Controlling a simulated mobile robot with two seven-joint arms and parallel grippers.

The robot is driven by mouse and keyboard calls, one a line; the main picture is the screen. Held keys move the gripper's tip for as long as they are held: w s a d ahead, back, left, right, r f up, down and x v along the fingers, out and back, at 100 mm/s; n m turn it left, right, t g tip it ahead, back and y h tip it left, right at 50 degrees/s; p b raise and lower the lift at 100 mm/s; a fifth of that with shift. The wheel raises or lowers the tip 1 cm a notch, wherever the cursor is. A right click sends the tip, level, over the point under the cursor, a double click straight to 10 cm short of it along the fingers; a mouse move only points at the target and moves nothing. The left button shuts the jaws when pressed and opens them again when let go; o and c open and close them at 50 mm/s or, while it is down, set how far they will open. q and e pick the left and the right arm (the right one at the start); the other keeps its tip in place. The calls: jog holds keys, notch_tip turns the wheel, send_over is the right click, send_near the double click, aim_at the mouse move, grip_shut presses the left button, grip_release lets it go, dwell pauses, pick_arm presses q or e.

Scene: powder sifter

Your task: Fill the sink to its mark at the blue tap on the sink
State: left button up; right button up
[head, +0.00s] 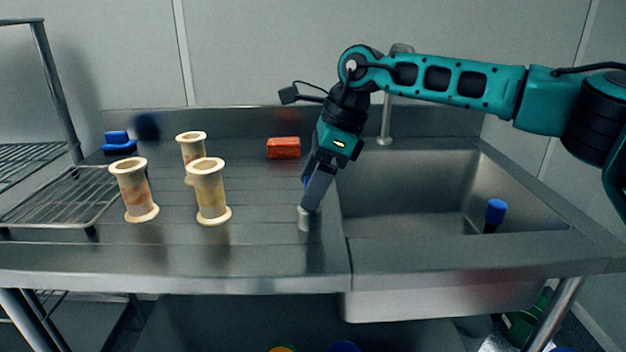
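The steel sink (405,205) is set into the right of the counter. Its basin looks empty of water, and I cannot make out a mark. A grey tap pipe (385,122) rises behind it, its top partly behind my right arm. My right gripper (311,205) points down at a short pale post (303,219) left of the basin. A bit of blue (306,181) shows beside the fingers; they hide most of it. I cannot tell whether they grip it. A blue-topped piece with a dark stem (495,212) stands at the basin's right. My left gripper is out of view.
Several cream spool-shaped sifters (210,195) with stains stand on the left of the counter (265,235). An orange-red block (283,148) and a blue item (119,144) lie farther back. A wire rack (60,197) is at the far left. The counter front is clear.

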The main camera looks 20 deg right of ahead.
jog(key=c, duration=0.6)
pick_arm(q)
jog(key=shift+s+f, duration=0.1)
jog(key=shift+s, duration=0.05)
pick_arm(e)
jog(key=shift+o, duration=0.2)
